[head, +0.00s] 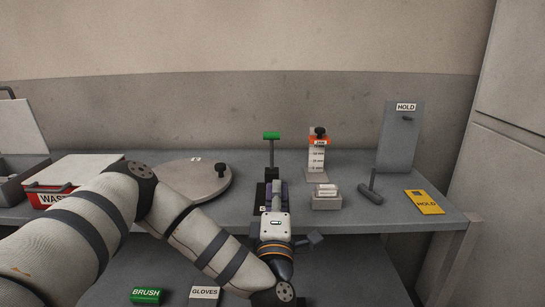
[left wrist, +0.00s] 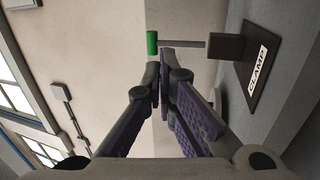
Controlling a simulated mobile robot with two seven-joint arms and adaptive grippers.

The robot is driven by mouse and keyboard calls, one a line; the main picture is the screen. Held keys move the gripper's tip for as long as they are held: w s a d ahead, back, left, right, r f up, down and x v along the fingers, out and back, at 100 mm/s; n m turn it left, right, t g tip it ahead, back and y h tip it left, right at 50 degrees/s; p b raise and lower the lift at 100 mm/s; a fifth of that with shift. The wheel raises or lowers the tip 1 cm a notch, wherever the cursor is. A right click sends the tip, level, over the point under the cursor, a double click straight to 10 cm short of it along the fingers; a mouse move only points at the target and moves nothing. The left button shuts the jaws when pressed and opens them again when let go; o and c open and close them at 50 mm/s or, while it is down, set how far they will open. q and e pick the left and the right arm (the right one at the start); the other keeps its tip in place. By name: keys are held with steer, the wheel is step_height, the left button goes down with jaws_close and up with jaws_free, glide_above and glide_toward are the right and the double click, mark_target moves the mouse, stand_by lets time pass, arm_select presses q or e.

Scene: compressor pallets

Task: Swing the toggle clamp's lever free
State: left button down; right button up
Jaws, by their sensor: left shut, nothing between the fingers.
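The toggle clamp stands on the bench in front of my left arm. Its lever (head: 271,148) is upright with a green grip (head: 271,135) on top. In the left wrist view, which is turned sideways, the lever (left wrist: 185,44) runs from the green grip (left wrist: 152,43) to a dark block (left wrist: 225,47) on a plate marked CLAMP (left wrist: 258,80). My left gripper (head: 275,185) is shut and empty, just in front of the clamp, hiding its base in the head view. Its fingertips (left wrist: 160,62) are near the lever; contact cannot be told. My right gripper is not in view.
A round disc (head: 185,182) with a black knob lies left of the clamp, beside the waste bin (head: 85,175). On the right are an orange-topped gauge (head: 317,155), a small grey box (head: 326,202), a grey T-shaped tool (head: 371,193) and a HOLD panel (head: 400,145).

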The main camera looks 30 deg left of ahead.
arm_select(q)
steer(key=b, duration=0.3)
glide_toward(271, 138)
steer(key=shift+n+y, duration=0.4)
steer(key=x, duration=0.4)
steer(key=f+x, duration=0.1)
steer(key=x, duration=0.1)
steer(key=shift+w+r, duration=0.1)
steer(key=shift+w, duration=0.35)
steer(key=shift+w+a+r, duration=0.1)
steer(key=shift+w+a, duration=0.05)
steer(key=shift+w, duration=0.05)
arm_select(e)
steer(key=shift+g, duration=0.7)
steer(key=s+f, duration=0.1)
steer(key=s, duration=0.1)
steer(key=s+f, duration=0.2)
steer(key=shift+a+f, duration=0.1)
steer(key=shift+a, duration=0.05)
arm_select(q)
steer(key=shift+x, duration=0.8)
steer(key=shift+r, duration=0.3)
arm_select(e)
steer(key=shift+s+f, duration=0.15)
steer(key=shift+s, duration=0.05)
